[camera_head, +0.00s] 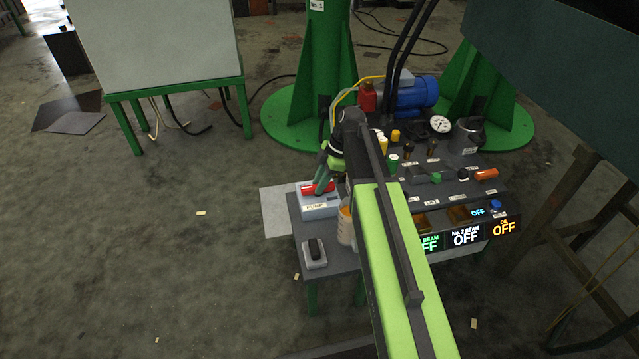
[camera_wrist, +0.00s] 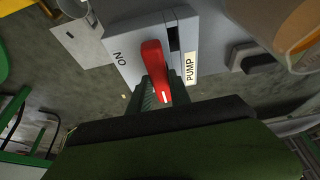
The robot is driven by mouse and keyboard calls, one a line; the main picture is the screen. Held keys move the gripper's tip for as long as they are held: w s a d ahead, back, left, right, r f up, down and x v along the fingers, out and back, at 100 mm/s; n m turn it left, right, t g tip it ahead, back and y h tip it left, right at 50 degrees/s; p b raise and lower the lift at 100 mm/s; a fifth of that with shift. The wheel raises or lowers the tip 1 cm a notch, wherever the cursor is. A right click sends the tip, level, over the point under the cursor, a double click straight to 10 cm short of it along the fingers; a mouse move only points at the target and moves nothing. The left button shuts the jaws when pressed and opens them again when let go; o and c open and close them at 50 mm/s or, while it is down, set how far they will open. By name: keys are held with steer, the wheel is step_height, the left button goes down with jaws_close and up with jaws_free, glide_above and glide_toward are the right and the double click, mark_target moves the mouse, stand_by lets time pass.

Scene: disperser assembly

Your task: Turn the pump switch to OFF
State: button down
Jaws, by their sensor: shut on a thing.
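The pump switch is a light grey box (camera_head: 318,212) with a PUMP label and a red handle (camera_head: 312,189). It stands at the left edge of the workbench. In the wrist view, the red handle (camera_wrist: 154,62) runs down over the grey box face (camera_wrist: 125,38), with its tip between my green finger pads. The letters ON show upside down to its left, and a dark slot is at its right. No OFF mark on this switch is visible. My gripper (camera_head: 322,178) is shut on the red handle; it also shows in the wrist view (camera_wrist: 168,94).
A small grey box with a black rocker (camera_head: 315,249) sits in front on the bench. A bottle (camera_head: 346,226) stands close right of the switch. Lit OFF displays (camera_head: 466,237), knobs and a gauge (camera_head: 440,124) lie right. Floor to the left is mostly open.

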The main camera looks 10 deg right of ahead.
steer(key=c, duration=1.2)
jaws_free()
steer(key=shift+r, duration=0.1)
steer(key=p+v, duration=1.6)
steer(key=v, duration=0.1)
steer(key=shift+d, duration=0.1)
